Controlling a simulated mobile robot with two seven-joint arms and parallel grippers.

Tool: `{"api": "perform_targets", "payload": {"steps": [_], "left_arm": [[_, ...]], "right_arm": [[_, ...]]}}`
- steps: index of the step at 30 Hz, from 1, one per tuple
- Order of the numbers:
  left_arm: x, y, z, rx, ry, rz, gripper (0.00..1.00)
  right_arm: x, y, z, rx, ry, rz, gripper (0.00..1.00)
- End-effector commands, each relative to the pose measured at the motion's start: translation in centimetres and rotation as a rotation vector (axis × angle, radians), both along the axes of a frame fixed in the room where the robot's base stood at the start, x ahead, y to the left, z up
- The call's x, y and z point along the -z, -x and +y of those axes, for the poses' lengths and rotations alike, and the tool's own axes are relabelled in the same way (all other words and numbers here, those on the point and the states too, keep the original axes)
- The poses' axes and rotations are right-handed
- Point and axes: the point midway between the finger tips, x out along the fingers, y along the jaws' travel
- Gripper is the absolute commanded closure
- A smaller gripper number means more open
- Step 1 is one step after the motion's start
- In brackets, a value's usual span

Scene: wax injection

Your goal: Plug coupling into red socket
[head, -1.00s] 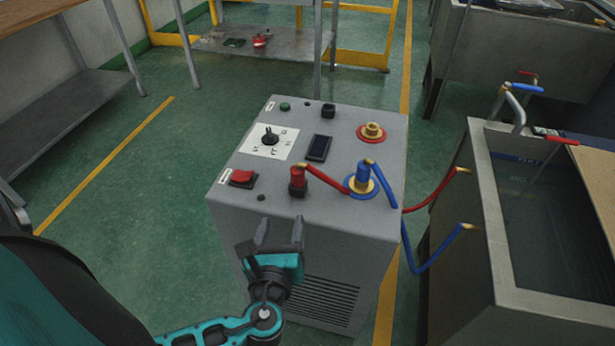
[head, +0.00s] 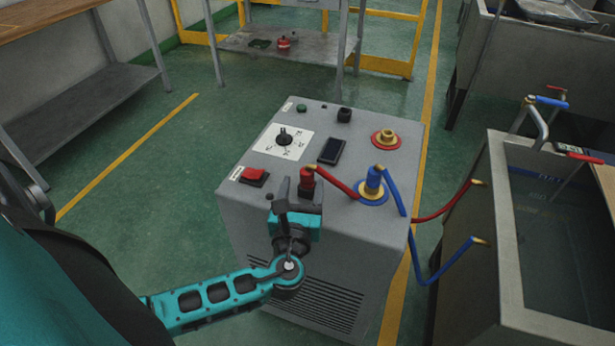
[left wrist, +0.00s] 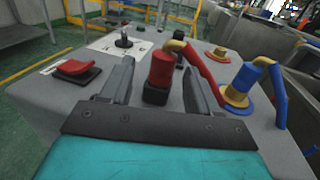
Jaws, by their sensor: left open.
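The red coupling (head: 306,178) with its red hose stands upright on a dark holder on top of the grey machine, near its front edge. It also shows in the left wrist view (left wrist: 161,68). The red socket (head: 385,138), a brass fitting on a red ring, is bare at the machine's back right. My left gripper (head: 296,190) is open, its fingers one to each side of the red coupling in the left wrist view (left wrist: 158,85). My right gripper is not in view.
A blue coupling (head: 373,182) sits on the blue-ringed socket to the right, its blue hose close by. A red switch (head: 254,175), a dial (head: 285,137) and a small display (head: 331,151) are on the machine top. A water tank (head: 510,230) stands at right.

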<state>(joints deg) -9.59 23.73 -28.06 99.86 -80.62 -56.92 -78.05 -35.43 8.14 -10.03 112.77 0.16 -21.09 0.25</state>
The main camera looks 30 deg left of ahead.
Motion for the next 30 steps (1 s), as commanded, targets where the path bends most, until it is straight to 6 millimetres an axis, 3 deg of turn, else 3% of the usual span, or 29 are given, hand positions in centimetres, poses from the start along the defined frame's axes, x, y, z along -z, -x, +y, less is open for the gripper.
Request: {"api": "perform_targets", "payload": {"steps": [4,9,17,30], "left_arm": [[0.0,-2.4,0.7,-0.002,-0.001,-0.004,0.39],[0.0,-4.0,1.5,-0.002,0.000,-0.001,0.39],[0.1,-4.2,1.6,-0.001,0.001,0.002,0.39],[0.1,-4.2,1.6,-0.001,0.000,0.001,0.80]], "right_arm": [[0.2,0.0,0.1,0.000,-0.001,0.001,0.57],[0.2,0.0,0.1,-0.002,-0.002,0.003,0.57],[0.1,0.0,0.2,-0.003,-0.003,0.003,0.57],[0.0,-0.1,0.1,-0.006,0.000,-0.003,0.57]]}}
